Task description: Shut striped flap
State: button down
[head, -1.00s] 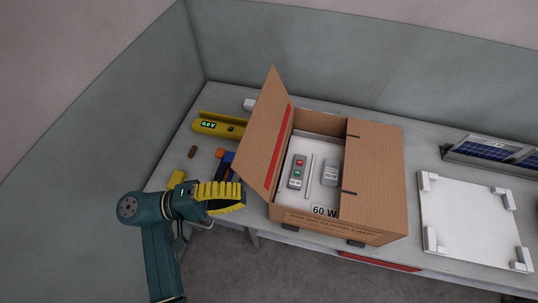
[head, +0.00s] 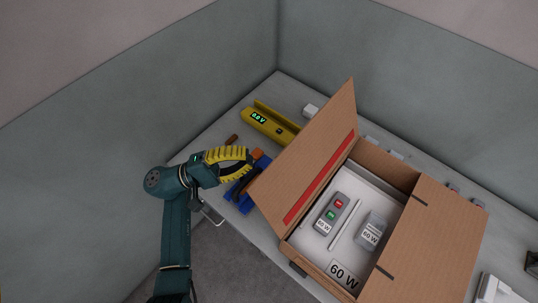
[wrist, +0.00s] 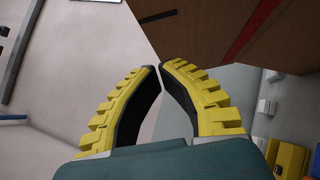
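The cardboard box (head: 305,258) stands open on the bench. Its left flap (head: 318,140), with a red stripe (head: 320,178) along it, is raised and leans outward. In the wrist view, the striped flap (wrist: 205,32) fills the upper right. My gripper (head: 252,163) has yellow ribbed fingers and is just left of the striped flap's outer edge; contact cannot be told. In the wrist view its fingertips (wrist: 160,66) meet or nearly meet, with nothing between them.
A yellow meter (head: 268,124) and a blue tool (head: 240,196) lie on the bench left of the box. A wall stands behind.

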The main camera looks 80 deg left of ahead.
aim_at(284, 155)
jog(key=w+d, duration=0.1)
jog(key=w+d+r, duration=0.1)
jog(key=w, duration=0.1)
jog(key=w+r, duration=0.1)
jog(key=shift+w+d+r+p, duration=0.25)
jog(key=shift+w+d+p, duration=0.1)
jog(key=shift+w+d, duration=0.05)
jog(key=shift+r, duration=0.15)
